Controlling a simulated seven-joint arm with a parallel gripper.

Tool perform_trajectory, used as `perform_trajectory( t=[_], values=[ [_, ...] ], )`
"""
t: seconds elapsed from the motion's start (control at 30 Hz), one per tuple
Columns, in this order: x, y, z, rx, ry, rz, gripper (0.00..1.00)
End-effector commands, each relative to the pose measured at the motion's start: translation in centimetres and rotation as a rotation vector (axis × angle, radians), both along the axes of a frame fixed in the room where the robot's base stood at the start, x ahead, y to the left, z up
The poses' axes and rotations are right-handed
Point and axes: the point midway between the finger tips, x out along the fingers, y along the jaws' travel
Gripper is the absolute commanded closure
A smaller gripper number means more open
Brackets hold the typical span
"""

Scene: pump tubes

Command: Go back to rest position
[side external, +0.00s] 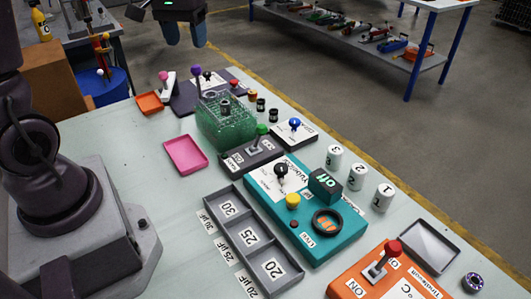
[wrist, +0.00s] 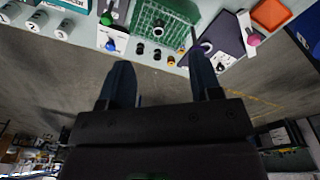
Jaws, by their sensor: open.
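My gripper (side external: 184,33) shows at the top of the side external view, raised above the far end of the table (side external: 150,190). In the wrist view my gripper (wrist: 160,85) has its two dark fingers spread apart with nothing between them. It is open and empty, and touches nothing. The green tube rack (side external: 222,122) stands below it and nearer the camera; it also shows at the top of the wrist view (wrist: 163,18). The teal pump unit (side external: 330,238) sits in the middle of the table with a black knob and a yellow button.
Three white numbered cylinders (side external: 357,176) stand along the right edge. A grey compartment tray (side external: 240,236), a pink tray (side external: 185,154), an orange tray (side external: 149,103) and an orange heater box (side external: 385,275) with a red lever lie on the table. The air around my gripper looks clear.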

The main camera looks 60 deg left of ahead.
Motion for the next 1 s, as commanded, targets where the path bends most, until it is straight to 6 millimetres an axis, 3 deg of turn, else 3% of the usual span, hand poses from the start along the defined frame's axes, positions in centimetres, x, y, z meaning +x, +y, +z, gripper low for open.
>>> perform_trajectory(
  t=[0.03,0.2,0.4,0.63,1.0],
  values=[
    [-1.0,-2.2,0.9,0.014,-0.032,-0.066,0.42],
    [-4.9,-8.5,2.5,0.064,-0.129,-0.273,0.42],
    [-9.4,-13.6,3.1,0.118,-0.254,-0.471,0.42],
    [-11.6,-16.1,4.4,0.150,-0.371,-0.579,0.42],
    [-11.6,-16.5,4.8,0.151,-0.390,-0.597,0.42]
  ],
)
